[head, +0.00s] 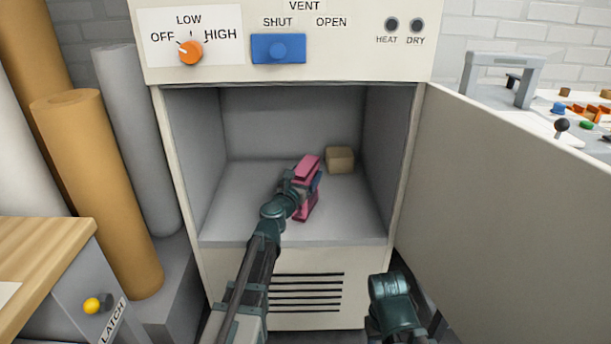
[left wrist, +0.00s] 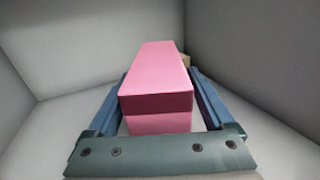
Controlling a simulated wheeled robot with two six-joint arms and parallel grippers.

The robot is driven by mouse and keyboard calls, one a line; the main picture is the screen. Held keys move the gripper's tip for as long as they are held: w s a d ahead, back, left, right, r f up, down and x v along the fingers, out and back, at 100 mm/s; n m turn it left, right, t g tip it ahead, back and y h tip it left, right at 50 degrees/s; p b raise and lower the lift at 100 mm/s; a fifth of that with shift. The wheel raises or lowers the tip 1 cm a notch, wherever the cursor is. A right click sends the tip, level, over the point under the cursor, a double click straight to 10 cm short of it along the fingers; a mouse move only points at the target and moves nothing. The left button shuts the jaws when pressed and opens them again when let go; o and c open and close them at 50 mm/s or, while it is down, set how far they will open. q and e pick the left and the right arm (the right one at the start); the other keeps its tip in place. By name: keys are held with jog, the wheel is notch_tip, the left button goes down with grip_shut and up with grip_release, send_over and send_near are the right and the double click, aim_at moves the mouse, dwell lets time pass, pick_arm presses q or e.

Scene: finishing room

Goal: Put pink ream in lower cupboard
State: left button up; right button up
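The pink ream (head: 306,205) is inside the open lower cupboard (head: 232,222), near the middle of its floor. In the left wrist view the ream (left wrist: 155,85) lies lengthwise between the two blue fingers. My left gripper (head: 309,181) reaches into the cupboard and straddles the ream, hiding its middle in the head view. Narrow pale gaps show between the ream and each finger, so the left gripper looks open. Of my right arm only a teal joint shows at the bottom right of the head view; its fingers are not seen.
A tan box (head: 340,160) stands at the back right of the cupboard, just beyond the ream. The cupboard door (head: 490,215) is swung open to the right. Tall rolls (head: 105,190) stand to the left. Free floor remains on the cupboard's left side.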

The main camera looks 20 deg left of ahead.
pick_arm(q)
jog(key=shift+r, duration=0.1)
jog(key=shift+r, duration=0.15)
jog(key=s+a, duration=0.1)
jog(key=s, duration=1.1)
jog(key=shift+a, duration=0.15)
